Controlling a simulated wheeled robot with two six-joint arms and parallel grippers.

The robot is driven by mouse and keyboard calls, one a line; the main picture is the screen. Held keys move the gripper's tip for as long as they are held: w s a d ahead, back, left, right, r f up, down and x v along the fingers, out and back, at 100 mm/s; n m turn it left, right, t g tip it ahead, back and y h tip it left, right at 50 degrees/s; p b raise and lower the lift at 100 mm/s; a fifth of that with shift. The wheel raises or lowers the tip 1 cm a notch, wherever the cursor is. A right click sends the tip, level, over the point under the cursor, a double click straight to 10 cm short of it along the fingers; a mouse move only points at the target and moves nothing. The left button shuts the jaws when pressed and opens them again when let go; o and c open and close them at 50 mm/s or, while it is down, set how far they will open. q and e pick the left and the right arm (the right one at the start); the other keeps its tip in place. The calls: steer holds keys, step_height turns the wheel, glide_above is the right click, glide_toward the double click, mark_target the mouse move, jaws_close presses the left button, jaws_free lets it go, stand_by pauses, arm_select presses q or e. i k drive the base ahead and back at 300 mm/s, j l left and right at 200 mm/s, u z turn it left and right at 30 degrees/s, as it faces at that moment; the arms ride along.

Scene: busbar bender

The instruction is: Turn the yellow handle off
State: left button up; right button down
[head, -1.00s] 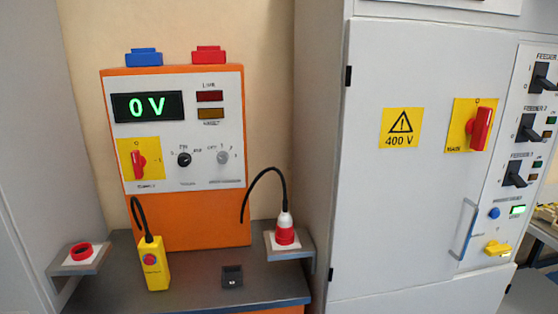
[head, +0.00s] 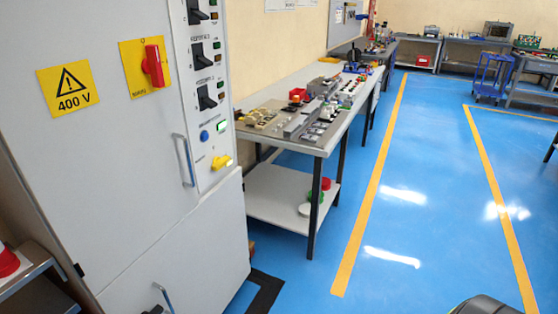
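A red rotary handle (head: 153,66) on a yellow plate is higher up on the cabinet door and stands upright. Neither of my grippers shows in the head view.
A workbench (head: 296,87) with parts on it stands right of the cabinet. A blue trolley (head: 492,78) is at the far right. Blue floor (head: 425,180) with yellow lines is open in front. A dark rounded shape is at the bottom right edge.

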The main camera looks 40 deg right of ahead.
mark_target(219, 163)
steer(key=z, duration=0.75)
